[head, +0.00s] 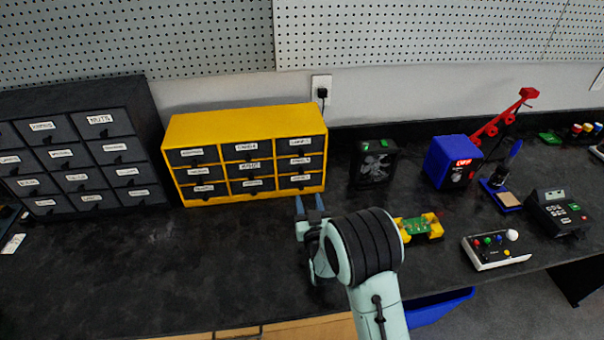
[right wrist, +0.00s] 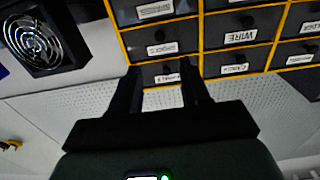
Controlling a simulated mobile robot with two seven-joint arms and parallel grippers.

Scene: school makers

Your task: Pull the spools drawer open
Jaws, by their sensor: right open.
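The yellow cabinet (head: 225,120) stands against the back wall with three rows of dark drawers, all shut. My right gripper (head: 310,203) is open and empty, in front of the cabinet's right column. In the right wrist view, which is upside down, its two fingers (right wrist: 165,82) frame the label of the right drawer (right wrist: 165,70) of the top row. I cannot tell whether they touch it. The left gripper is not in view.
A dark drawer cabinet (head: 85,150) stands at left. A black fan box (head: 374,164) is close to the yellow cabinet's right side. Further right are a blue box (head: 452,160), a green board in a yellow holder (head: 420,228) and a button box (head: 496,248).

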